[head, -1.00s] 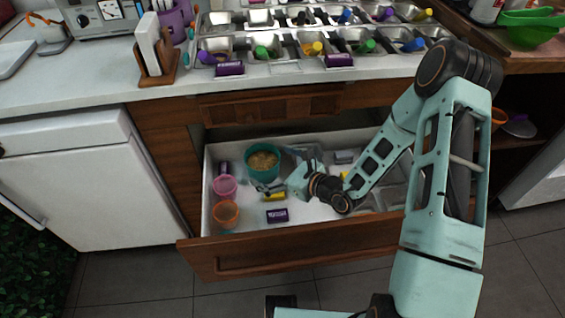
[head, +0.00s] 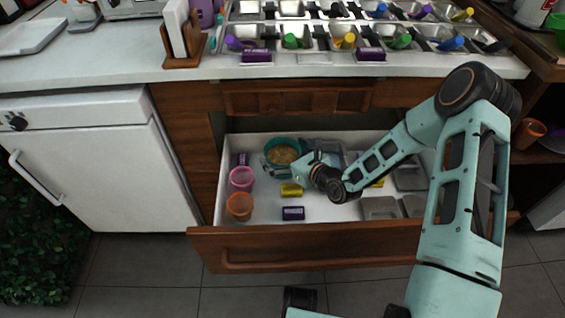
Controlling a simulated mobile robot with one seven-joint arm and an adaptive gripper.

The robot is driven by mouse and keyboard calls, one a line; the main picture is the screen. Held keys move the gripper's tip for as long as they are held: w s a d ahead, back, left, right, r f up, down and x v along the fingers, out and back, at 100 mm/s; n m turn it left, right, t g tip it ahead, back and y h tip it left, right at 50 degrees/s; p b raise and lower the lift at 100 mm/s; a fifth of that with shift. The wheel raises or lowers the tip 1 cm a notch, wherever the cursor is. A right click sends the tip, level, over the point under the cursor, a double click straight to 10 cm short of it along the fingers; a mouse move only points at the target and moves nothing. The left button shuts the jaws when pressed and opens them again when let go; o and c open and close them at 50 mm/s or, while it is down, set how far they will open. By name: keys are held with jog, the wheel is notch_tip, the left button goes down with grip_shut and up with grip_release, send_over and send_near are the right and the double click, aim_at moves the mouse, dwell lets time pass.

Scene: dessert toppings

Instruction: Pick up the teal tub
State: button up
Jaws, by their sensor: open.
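The teal tub (head: 283,143) stands upright in the open drawer (head: 220,255), towards its back left. It holds a tan, crumbly filling. My gripper (head: 279,167) reaches in from the right and is at the tub's near side. Its fingers overlap the tub's front wall in the head view and hide part of it. The fingers are small here, and I cannot tell whether they touch the tub or straddle its wall.
A pink cup (head: 242,180) and an orange cup (head: 240,207) stand left of my gripper. A yellow item (head: 291,190) and a purple-labelled block (head: 293,213) lie near it. Metal pans (head: 380,208) fill the drawer's right. The counter (head: 115,62) overhangs behind.

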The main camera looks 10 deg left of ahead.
jog(key=shift+c, duration=0.4)
jog(key=c, duration=1.7)
jog(key=shift+r, duration=0.15)
jog(key=shift+c, duration=0.2)
